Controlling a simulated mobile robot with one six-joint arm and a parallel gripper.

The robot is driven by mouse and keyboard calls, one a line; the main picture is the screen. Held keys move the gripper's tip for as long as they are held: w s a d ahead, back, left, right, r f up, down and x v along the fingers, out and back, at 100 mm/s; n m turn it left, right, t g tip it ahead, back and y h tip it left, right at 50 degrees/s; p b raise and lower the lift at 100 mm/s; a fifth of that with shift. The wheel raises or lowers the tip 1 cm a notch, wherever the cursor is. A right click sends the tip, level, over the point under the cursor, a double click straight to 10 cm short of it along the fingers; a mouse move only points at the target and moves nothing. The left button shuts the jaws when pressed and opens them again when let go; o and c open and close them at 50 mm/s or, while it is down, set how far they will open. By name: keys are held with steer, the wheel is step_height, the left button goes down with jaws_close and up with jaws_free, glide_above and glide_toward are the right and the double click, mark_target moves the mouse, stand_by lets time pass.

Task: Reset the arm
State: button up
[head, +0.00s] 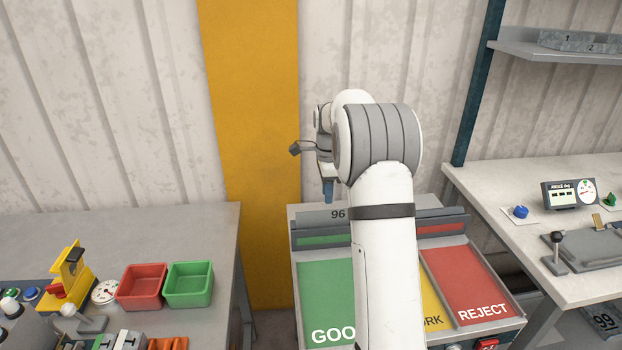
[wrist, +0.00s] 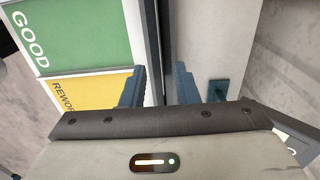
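My white arm rises in the middle of the head view over the sorting stand, with its bend at the top. My gripper (head: 328,190) points down above the back edge of the stand, near the plate marked 96 (head: 338,214), and is partly hidden by my arm. In the wrist view my gripper (wrist: 160,88) shows two blue-grey fingers set apart. No held object shows between them; the stand's dark back rail (wrist: 152,40) passes behind the gap.
The stand has a green GOOD panel (head: 327,290), a yellow REWORK panel (head: 432,305) partly behind my arm, and a red REJECT panel (head: 470,283). A left bench holds red (head: 142,286) and green (head: 188,285) bins. A right bench holds an angle gauge (head: 568,194). A shelf (head: 560,48) hangs upper right.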

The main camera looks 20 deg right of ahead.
steer(key=s+a+r+n+t, duration=0.1)
steer(key=s+a+r+n, duration=0.35)
steer(key=s, duration=0.35)
steer(key=s+a+r+n, duration=0.4)
steer(key=s+n, duration=0.1)
steer(key=s, duration=0.2)
steer(key=s+a+f+n+t, duration=0.1)
steer(key=s+a+n, duration=0.1)
steer(key=s+n, duration=0.3)
steer(key=s+a+f+n+t, duration=0.1)
steer(key=s+n, duration=0.5)
steer(key=s, duration=0.8)
steer(key=shift+s+a+f, duration=0.3)
steer(key=shift+a+f, duration=0.25)
steer(key=shift+a, duration=0.55)
steer(key=shift+s, duration=0.1)
